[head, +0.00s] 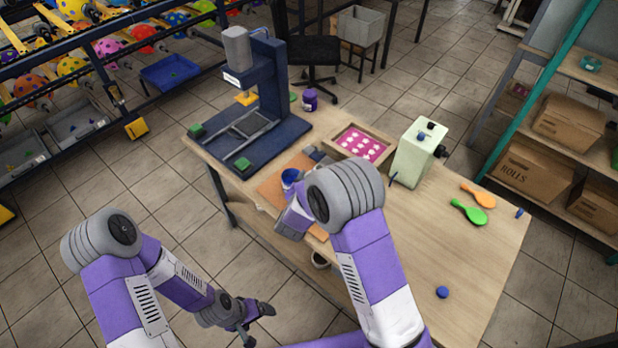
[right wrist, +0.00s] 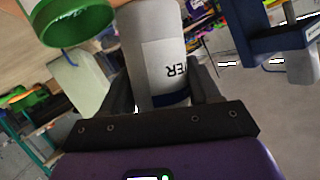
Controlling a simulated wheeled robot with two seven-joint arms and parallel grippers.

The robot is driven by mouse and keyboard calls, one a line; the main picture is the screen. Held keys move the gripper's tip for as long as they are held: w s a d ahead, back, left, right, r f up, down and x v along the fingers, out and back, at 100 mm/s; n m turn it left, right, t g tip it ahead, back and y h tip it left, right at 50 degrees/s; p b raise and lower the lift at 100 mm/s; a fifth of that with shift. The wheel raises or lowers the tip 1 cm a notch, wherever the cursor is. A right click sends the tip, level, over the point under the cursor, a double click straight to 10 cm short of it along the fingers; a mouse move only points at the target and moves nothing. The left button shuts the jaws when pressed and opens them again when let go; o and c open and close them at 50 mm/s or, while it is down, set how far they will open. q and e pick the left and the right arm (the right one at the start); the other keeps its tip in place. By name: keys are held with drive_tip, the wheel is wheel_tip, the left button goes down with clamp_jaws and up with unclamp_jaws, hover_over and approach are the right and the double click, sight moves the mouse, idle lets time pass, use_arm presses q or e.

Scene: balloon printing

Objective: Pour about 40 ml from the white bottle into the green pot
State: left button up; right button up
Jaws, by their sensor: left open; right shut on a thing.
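In the right wrist view my right gripper (right wrist: 160,78) is shut on the white bottle (right wrist: 155,45), which has dark lettering and a dark blue band. The bottle's far end runs out at the top edge, so its mouth is not clear. The green pot (right wrist: 80,28), with a white label, is at the upper left of that view, close beside the bottle. I cannot tell whether liquid is flowing. In the head view my right arm hides the bottle and green pot. My left gripper (head: 257,322) is open and empty, left of the table.
The wooden table (head: 465,265) holds a dark blue press (head: 262,115), a purple pot (head: 310,100), a tray with a pink sheet (head: 362,144) and a pale green box (head: 415,155). Orange (head: 479,195) and green paddles (head: 469,212) and a blue ball (head: 442,292) lie right. The table's front right is mostly clear.

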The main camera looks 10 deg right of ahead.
drive_tip(key=r+n+p, duration=0.1)
drive_tip(key=p, duration=0.1)
drive_tip(key=s+d+g+h+p, duration=0.1)
drive_tip(key=p, duration=0.2)
drive_tip(key=shift+d+r+n, duration=0.2)
drive_tip(key=shift+r+n, duration=0.15)
drive_tip(key=shift+n, duration=0.05)
drive_tip(key=shift+s+d+n+p, duration=0.1)
drive_tip(key=shift+d+n+p, duration=0.2)
drive_tip(key=shift+p, duration=0.1)
drive_tip(key=shift+f+h, duration=0.1)
drive_tip(key=shift+h, duration=0.2)
